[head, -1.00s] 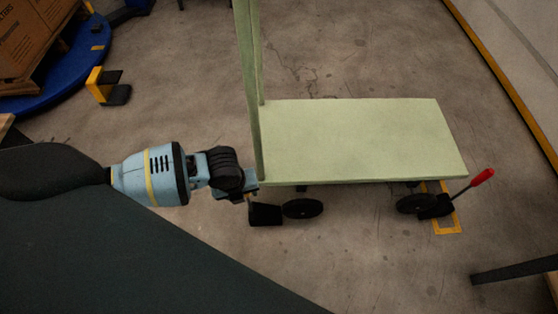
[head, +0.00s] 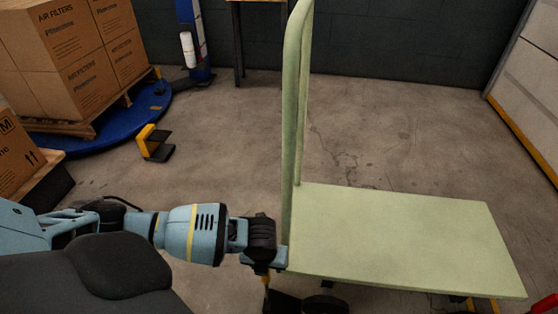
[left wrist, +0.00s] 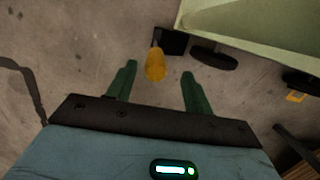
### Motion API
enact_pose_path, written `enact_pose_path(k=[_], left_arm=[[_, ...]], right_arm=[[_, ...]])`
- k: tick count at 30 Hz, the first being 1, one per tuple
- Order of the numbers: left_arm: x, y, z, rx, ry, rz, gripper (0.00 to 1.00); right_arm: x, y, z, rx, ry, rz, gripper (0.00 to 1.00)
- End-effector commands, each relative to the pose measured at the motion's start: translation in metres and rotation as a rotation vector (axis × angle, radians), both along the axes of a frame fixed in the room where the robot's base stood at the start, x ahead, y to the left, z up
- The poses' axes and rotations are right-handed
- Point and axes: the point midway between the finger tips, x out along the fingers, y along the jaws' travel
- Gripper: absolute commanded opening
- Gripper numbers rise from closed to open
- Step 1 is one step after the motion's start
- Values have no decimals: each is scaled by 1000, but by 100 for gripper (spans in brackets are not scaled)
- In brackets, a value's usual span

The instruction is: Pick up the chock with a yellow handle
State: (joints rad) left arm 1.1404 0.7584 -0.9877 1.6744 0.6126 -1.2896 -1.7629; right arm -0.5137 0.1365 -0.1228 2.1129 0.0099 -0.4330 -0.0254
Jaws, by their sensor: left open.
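The chock with a yellow handle is on the floor beside a wheel of the green cart. In the left wrist view its yellow handle (left wrist: 155,65) stands between my fingers, and its black wedge (left wrist: 171,41) lies just beyond. In the head view the black wedge (head: 282,303) shows at the bottom edge, and most of the handle is hidden or cut off. My left gripper (left wrist: 159,69) is open, with its two green fingers apart on either side of the handle. Its wrist (head: 262,258) is at the cart's left end in the head view. My right gripper is not in view.
The green platform cart (head: 400,235) has a tall push handle (head: 290,140) close to my left wrist. A red handle (head: 544,305) shows at the lower right. Boxes (head: 85,60) stand on a pallet over a blue disc at the left.

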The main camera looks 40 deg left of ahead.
Motion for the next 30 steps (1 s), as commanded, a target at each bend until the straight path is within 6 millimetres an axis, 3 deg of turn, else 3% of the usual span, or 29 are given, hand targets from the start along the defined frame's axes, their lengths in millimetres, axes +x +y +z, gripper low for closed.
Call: enact_pose_path(k=[9,18,30], left_arm=[[1,8,-45,1,4,0,51],[3,9,-47,0,0,0,51],[3,8,-47,1,1,0,0]], right_arm=[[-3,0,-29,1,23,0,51],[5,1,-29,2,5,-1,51],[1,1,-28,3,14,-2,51]])
